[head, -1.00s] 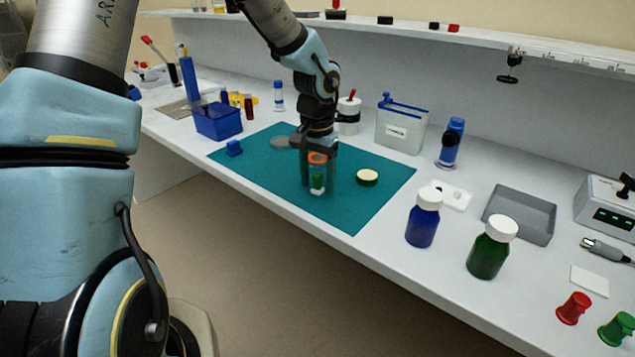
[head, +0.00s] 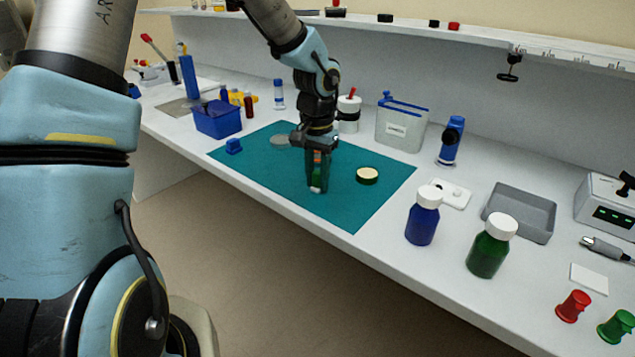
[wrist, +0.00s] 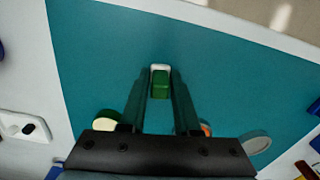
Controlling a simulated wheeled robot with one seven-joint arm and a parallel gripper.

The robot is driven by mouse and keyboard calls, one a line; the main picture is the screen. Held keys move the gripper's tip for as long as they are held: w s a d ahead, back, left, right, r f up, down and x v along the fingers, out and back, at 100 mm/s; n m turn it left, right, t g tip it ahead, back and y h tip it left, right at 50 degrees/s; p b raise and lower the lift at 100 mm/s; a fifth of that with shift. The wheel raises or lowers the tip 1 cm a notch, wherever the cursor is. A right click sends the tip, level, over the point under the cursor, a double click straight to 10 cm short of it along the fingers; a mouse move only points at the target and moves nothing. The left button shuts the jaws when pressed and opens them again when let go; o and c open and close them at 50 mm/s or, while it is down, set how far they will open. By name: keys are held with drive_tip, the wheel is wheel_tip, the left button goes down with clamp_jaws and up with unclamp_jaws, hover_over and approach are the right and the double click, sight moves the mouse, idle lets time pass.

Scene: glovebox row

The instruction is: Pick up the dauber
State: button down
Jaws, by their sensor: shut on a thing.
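The dauber, a small green block-like piece with a white end (wrist: 160,78), is between my fingertips in the wrist view. It also shows low between the fingers in the head view (head: 316,182), partly covered by them. My gripper (head: 318,184) points down over the teal mat (head: 350,210) and is shut on the dauber, with a finger on each side of it. The fingers also show in the wrist view (wrist: 160,85). The dauber is at or close to the mat; I cannot tell whether it touches.
A cream-topped round piece (head: 367,175) and a grey disc (head: 280,141) lie on the mat. An orange item (wrist: 206,129) is partly hidden behind a finger. A blue bin (head: 218,122) and blue cube (head: 233,146) are left; bottles (head: 423,220) stand right. The mat's front is clear.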

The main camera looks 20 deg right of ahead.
sight(317, 172)
drive_tip(key=shift+r, duration=0.1)
wheel_tip(317, 172, up, 10)
drive_tip(key=shift+f+b, duration=0.1)
drive_tip(key=shift+b, duration=0.4)
idle(1.4)
